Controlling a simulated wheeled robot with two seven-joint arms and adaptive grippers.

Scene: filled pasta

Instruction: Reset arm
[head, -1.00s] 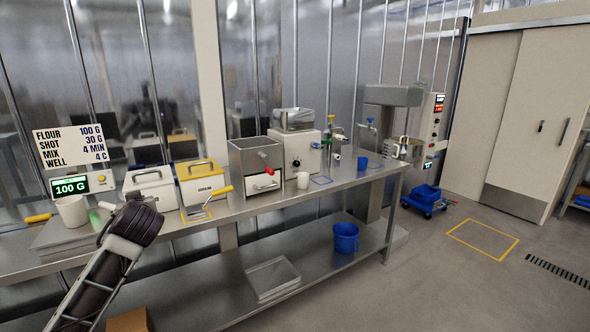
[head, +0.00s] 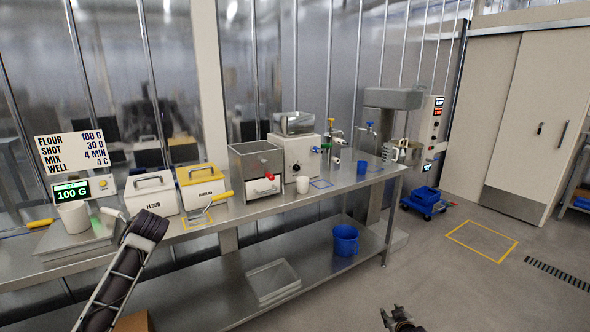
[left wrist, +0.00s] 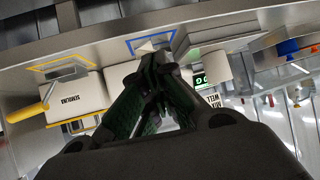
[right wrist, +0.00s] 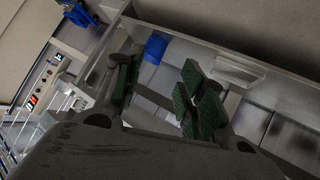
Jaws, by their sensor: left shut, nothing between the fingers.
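My left arm (head: 122,270) rises from the lower left in the head view, in front of the bench (head: 240,209); its gripper is not clear there. In the left wrist view my left gripper (left wrist: 155,65) is shut, with its fingertips together and nothing between them. My right gripper (head: 396,318) shows at the bottom edge of the head view, over the floor and clear of the bench. In the right wrist view its fingers (right wrist: 160,88) are apart with nothing held between them.
On the bench stand a scale (head: 84,190) with a white cup (head: 73,217), a flour bin (head: 153,194), a yellow-topped semolina bin (head: 203,183) and machines (head: 258,163). A blue bucket (head: 346,239) stands on the lower shelf.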

